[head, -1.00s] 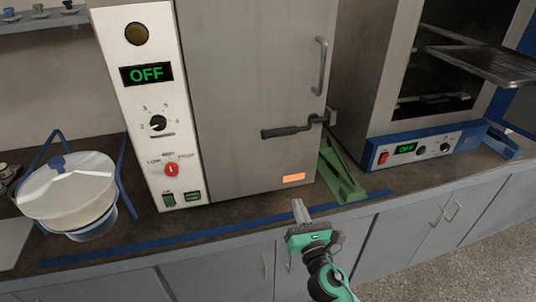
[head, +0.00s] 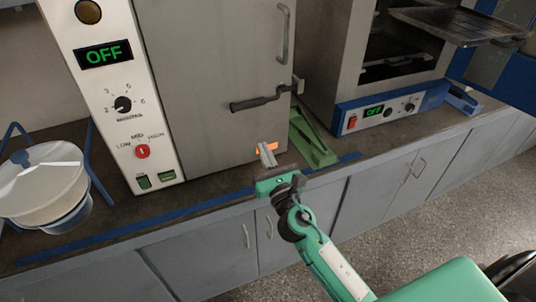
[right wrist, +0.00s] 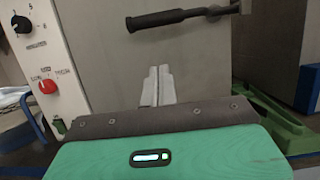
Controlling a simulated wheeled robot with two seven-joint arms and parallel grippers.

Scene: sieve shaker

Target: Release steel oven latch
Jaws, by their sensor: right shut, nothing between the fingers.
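The steel oven (head: 215,65) stands on the counter with its door shut and its display reading OFF. Its latch (head: 262,99) is a dark lever with a thick grip, lying nearly level across the door's right edge. The latch also shows at the top of the right wrist view (right wrist: 168,18). My right gripper (head: 267,155) is shut and empty, in front of the door's lower part, below the latch and apart from it. Its two fingers (right wrist: 157,86) lie together in the right wrist view. My left gripper is not in view.
A green wedge-shaped stand (head: 312,140) sits right of the oven door. A second, blue-based oven (head: 390,108) stands open at the right with a rack pulled out. A white lidded pot (head: 42,180) is at the left. Blue tape (head: 190,209) runs along the counter's front.

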